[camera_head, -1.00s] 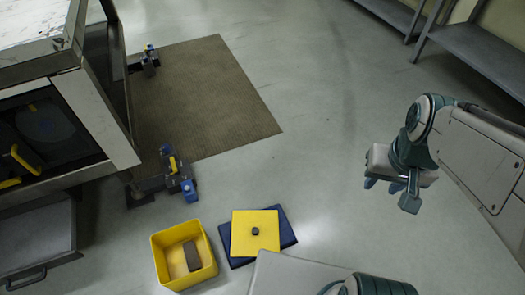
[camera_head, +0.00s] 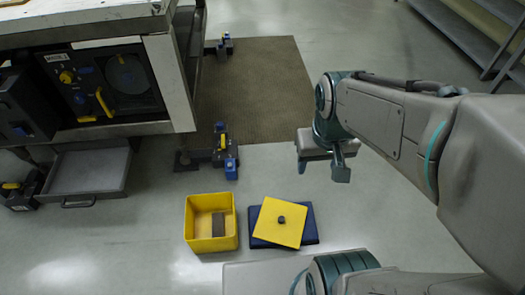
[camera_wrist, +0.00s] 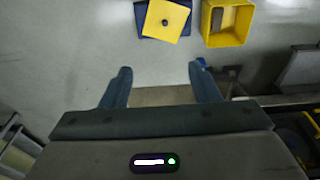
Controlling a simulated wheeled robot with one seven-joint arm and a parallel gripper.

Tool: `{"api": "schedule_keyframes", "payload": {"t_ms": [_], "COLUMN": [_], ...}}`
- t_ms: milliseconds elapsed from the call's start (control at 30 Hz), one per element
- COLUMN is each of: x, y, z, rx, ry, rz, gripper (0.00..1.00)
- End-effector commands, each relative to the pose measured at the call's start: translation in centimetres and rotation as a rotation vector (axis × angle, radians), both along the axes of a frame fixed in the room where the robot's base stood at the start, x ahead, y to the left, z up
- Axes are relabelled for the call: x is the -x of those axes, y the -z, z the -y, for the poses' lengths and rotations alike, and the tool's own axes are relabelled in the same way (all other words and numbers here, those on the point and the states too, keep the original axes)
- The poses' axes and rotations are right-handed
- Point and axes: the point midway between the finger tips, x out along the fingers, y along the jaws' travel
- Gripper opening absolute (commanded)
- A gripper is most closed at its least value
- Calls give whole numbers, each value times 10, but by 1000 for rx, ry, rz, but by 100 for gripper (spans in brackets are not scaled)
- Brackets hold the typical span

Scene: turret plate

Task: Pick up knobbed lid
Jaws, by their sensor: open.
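The knobbed lid (camera_head: 279,222) is a flat yellow square with a small dark knob (camera_head: 282,219) at its middle. It lies slightly turned on a dark blue square base (camera_head: 309,226) on the floor. The lid also shows at the top of the wrist view (camera_wrist: 165,20). My gripper (camera_head: 322,172) hangs above the floor, up and to the right of the lid in the head view. In the wrist view its two fingers (camera_wrist: 160,80) are spread apart with nothing between them, and the lid lies beyond the fingertips.
A yellow bin (camera_head: 190,222) holding a grey-brown block (camera_head: 218,224) stands just left of the lid. A blue and dark fixture (camera_head: 226,158) sits at the brown mat's (camera_head: 260,90) edge. A cabinet with an open drawer (camera_head: 88,182) is at left. Shelves (camera_head: 440,30) stand upper right.

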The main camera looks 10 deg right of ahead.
Motion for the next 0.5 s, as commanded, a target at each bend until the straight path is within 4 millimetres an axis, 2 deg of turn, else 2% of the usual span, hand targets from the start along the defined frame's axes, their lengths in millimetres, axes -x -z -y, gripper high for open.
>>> {"api": "schedule_keyframes", "payload": {"t_ms": [267,500], "x": [-63,-126], "y": [58,131], "z": [27,43], "rx": [126,214], "ry": [-16,-77], "rz": [-46,-72], "gripper": [56,56]}}
